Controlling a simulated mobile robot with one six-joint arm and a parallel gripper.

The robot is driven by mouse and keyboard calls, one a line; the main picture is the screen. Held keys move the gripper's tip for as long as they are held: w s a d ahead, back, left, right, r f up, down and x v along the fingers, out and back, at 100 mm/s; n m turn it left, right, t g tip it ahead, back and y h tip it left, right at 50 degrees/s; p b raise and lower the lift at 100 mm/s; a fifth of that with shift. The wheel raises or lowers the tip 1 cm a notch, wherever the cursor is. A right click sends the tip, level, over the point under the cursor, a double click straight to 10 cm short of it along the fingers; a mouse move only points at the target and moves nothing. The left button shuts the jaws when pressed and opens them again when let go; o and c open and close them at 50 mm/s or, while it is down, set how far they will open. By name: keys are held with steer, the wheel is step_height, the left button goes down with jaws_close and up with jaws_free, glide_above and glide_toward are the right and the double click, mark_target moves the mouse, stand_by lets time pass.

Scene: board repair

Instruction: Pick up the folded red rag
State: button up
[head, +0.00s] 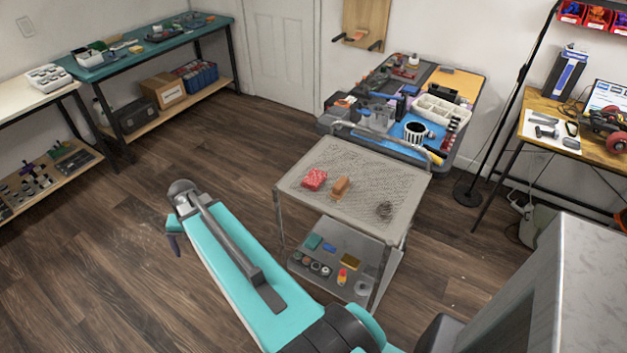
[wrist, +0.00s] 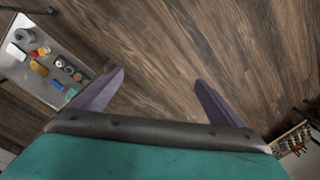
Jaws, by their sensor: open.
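The folded red rag (head: 314,179) lies on the left part of the grey cart's top shelf (head: 362,165) in the head view. An orange-brown block (head: 341,187) lies just to its right. My gripper (wrist: 159,88) is open and empty in the wrist view, with its two purple fingers apart over the wooden floor. In the head view my arm reaches up and left, and the gripper end (head: 174,243) is left of the cart, well apart from the rag. The rag is not in the wrist view.
A dark wiry scrubber (head: 384,211) lies at the right of the top shelf. The cart's lower shelf (head: 325,236) holds several small items, also seen in the wrist view (wrist: 35,85). A cluttered workbench (head: 455,80) stands behind the cart. Open floor (head: 190,150) lies left of it.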

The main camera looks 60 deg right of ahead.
steer(key=s+d+r+m+t, duration=0.1)
steer(key=s+d+r+m, duration=0.2)
steer(key=d, duration=0.5)
steer(key=s+d+r+m, duration=0.1)
steer(key=d+r+m, duration=0.2)
steer(key=d+m, duration=0.4)
steer(key=s+d+r+m+t, duration=0.1)
steer(key=s+d+r+m, duration=0.15)
steer(key=d, duration=0.55)
steer(key=s+d+r+m+t, duration=0.1)
steer(key=s+d+r+m, duration=0.4)
steer(key=s+d, duration=0.3)
steer(key=s+d+r+m, duration=0.5)
steer(key=s+d+m, duration=0.3)
steer(key=d, duration=0.4)
steer(key=shift+r+t+h, duration=0.2)
steer(key=shift+t+h, duration=0.2)
steer(key=shift+w+f, duration=0.1)
steer(key=p, duration=0.1)
glide_above(315, 177)
steer(key=s, duration=0.2)
steer(key=shift+s+d+f, duration=0.1)
steer(key=shift+d+f, duration=0.05)
steer(key=shift+f, duration=3.75)
steer(key=shift+f, duration=0.1)
steer(key=shift+p+x, duration=1)
steer(key=shift+x, duration=1.5)
